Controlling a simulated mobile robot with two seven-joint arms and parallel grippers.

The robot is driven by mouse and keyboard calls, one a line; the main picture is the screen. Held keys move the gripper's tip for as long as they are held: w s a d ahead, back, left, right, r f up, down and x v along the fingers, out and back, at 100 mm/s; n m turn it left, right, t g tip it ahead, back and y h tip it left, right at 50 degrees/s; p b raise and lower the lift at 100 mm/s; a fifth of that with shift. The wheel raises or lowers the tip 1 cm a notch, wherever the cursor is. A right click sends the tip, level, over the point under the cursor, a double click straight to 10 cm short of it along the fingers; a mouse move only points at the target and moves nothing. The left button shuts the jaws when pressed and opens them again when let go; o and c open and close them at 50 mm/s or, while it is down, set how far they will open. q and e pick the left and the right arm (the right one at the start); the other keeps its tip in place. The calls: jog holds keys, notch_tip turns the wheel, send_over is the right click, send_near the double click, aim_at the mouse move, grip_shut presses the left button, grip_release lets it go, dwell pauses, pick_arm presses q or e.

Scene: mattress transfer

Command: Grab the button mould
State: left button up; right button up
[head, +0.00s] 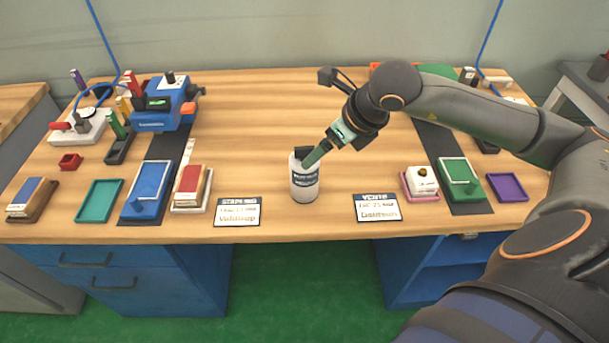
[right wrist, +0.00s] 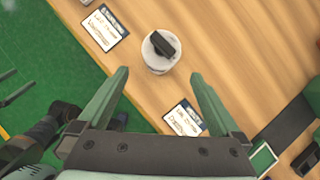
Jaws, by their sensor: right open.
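A small white block with a dark and yellow round piece on top (head: 422,180) sits in a pink tray (head: 408,197) right of centre; it may be the button mould, but I cannot tell for sure. A white bottle with a dark label and black top (head: 304,187) stands upright near the table's front middle. My right gripper (head: 308,160) is at the bottle's top in the head view. In the right wrist view its fingers (right wrist: 160,74) are spread and empty, with the bottle (right wrist: 158,62) beyond them.
Two label cards, left (head: 238,212) and right (head: 377,207), lie near the front edge. A blue mould (head: 148,187) and a blue machine (head: 165,105) stand left. A green mould (head: 459,172) and purple tray (head: 507,187) lie right.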

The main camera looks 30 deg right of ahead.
aim_at(305, 176)
jog(key=x, duration=0.6)
jog(key=shift+a+f+p, duration=0.1)
jog(key=shift+f+p, duration=0.05)
jog(key=shift+p, duration=0.15)
jog(key=shift+p+x, duration=0.45)
jog(key=shift+x, duration=2.3)
jog(key=shift+w, duration=0.1)
jog(key=shift+c, duration=0.4)
grip_shut()
jog(key=shift+d, duration=0.2)
